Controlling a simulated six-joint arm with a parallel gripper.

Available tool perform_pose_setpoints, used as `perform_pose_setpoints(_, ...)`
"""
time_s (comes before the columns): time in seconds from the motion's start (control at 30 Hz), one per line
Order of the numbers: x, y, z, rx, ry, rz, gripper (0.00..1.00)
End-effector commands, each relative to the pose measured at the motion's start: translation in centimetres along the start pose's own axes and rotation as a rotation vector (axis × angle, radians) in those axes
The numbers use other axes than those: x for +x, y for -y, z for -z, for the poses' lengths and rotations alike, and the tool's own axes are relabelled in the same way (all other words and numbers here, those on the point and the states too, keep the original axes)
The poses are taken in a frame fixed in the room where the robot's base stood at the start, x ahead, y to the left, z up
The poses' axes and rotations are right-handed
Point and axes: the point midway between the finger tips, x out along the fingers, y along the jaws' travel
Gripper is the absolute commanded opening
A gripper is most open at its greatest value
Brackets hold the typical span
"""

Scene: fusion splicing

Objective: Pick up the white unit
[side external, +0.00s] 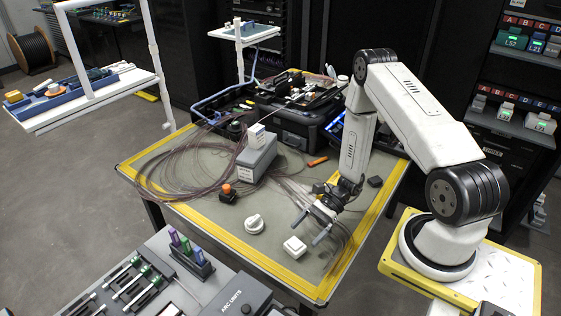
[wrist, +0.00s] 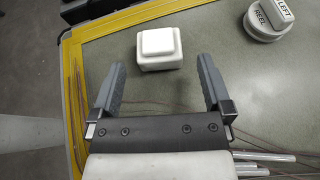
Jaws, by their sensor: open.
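The white unit (side external: 295,246) is a small square block with a raised square top, standing on the grey mat near the table's front edge. In the wrist view the white unit (wrist: 159,48) is just beyond my fingertips, roughly centred between them. My gripper (side external: 311,228) is open and empty, with its fingers pointing toward the unit from above and behind it. In the wrist view the fingers of my gripper (wrist: 160,75) are spread apart and do not appear to touch the unit. How high they are above the mat is hard to tell.
Thin brown fibres (side external: 180,170) spread across the mat. A grey box (side external: 257,158) and black block with orange knob (side external: 227,192) stand farther back. Yellow edging (side external: 250,255) borders the table.

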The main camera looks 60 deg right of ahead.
Motion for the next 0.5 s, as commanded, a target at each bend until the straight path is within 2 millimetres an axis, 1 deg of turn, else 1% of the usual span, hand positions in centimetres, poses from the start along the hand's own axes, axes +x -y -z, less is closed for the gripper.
perform_pose_setpoints(0.17,0.8,-0.1,-0.1,0.001,0.001,-0.003,1.0)
perform_pose_setpoints(0.5,4.3,-0.2,-0.1,0.0,0.001,-0.005,1.0)
